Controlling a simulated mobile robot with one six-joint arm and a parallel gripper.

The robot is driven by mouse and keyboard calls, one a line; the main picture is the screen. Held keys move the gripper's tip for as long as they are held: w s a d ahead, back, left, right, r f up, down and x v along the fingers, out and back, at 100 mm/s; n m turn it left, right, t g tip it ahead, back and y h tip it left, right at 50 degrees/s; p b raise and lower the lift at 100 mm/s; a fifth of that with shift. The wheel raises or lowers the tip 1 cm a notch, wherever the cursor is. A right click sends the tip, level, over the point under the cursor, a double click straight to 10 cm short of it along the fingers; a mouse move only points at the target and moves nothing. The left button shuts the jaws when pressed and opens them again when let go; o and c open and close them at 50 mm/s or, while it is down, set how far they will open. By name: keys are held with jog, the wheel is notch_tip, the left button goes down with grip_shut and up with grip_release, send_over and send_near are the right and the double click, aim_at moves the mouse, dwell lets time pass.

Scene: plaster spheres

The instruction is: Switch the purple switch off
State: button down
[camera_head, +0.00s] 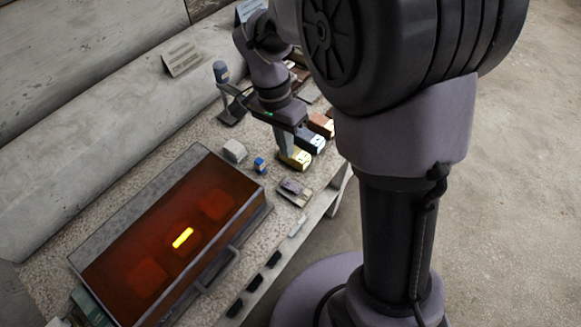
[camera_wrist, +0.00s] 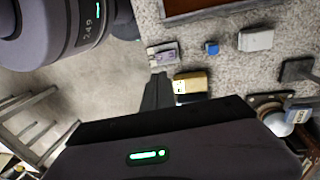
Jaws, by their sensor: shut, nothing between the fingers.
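A small grey-purple block with a pale marked face, which looks like the purple switch (camera_head: 295,191), lies near the bench's front edge. It also shows in the wrist view (camera_wrist: 163,54). Its on or off position is too small to tell. My gripper (camera_head: 287,152) points down over the bench, shut and empty, beside a yellow block (camera_head: 299,161). In the wrist view my dark fingers (camera_wrist: 157,82) lie just left of the yellow block (camera_wrist: 191,84) and below the purple switch in the picture. They appear apart from the switch.
Dark blue (camera_head: 311,143) and orange-brown (camera_head: 322,124) blocks stand in a row behind the yellow one. A small blue block (camera_head: 260,165) and a grey-white block (camera_head: 235,151) lie left. A large box with a glowing orange inside (camera_head: 150,235) fills the bench's near left.

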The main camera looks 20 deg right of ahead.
aim_at(296, 190)
jog(key=f+b, duration=0.2)
jog(key=f, duration=0.2)
jog(key=s+d+f+b, duration=0.1)
jog(key=f+b, duration=0.1)
jog(key=f, duration=0.3)
jog(key=f+b, duration=0.2)
jog(key=f, duration=0.2)
jog(key=shift+s+d+f+b, duration=0.2)
jog(key=shift+s+f+b, duration=0.1)
jog(key=shift+s+f, duration=0.1)
jog(key=shift+f, duration=0.15)
jog(key=shift+s+d+f+b, duration=0.1)
jog(key=shift+s+f+b, duration=0.1)
jog(key=shift+f+b, duration=0.1)
jog(key=shift+s+d+r, duration=0.1)
jog(key=shift+s+r, duration=0.1)
jog(key=shift+s, duration=0.05)
jog(key=shift+w+f, duration=0.1)
jog(key=shift+f, duration=0.05)
